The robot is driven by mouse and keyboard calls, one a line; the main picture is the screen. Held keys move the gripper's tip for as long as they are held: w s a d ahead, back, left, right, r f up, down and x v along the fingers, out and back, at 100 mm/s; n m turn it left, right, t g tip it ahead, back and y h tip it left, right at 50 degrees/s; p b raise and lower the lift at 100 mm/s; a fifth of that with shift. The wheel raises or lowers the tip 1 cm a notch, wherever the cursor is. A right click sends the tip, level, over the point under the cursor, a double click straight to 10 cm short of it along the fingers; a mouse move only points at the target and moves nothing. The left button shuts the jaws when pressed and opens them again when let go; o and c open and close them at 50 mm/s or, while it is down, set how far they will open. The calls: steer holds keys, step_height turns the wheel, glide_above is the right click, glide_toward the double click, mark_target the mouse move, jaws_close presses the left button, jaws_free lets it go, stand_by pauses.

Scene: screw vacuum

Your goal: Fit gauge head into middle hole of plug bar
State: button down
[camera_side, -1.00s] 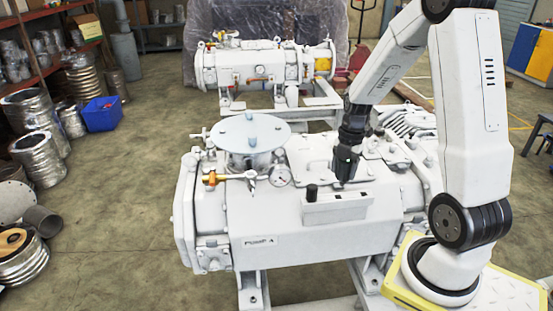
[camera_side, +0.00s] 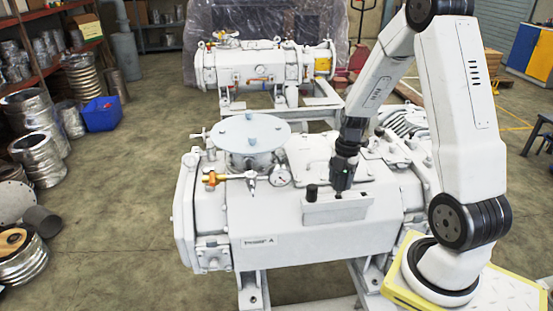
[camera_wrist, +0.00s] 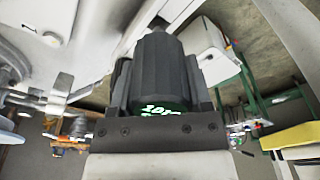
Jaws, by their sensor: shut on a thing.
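My gripper (camera_side: 344,162) points down and is shut on the dark gauge head (camera_side: 341,181). In the wrist view the gauge head (camera_wrist: 158,72) is a dark, faceted body with a green-lit display, set between the two jaws. The white plug bar (camera_side: 338,213) lies on the front top of the large white pump. A black plug (camera_side: 311,192) stands at its left end. In the side view the gauge head's lower end overlaps the bar's top near its middle. The middle hole is hidden, and I cannot tell whether the head is above it or in it.
The pump (camera_side: 290,240) carries a round flange (camera_side: 252,131), a small dial gauge (camera_side: 280,174) and a brass-coloured valve (camera_side: 212,179) left of the bar. Another pump (camera_side: 262,67) stands behind.

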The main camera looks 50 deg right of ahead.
steer(key=shift+f, duration=0.6)
jaws_free()
steer(key=shift+r, duration=0.15)
steer(key=r, duration=0.4)
steer(key=d+r, duration=0.1)
steer(key=r, duration=0.7)
steer(key=shift+d+r, duration=0.4)
steer(key=shift+a, duration=0.1)
stand_by(0.3)
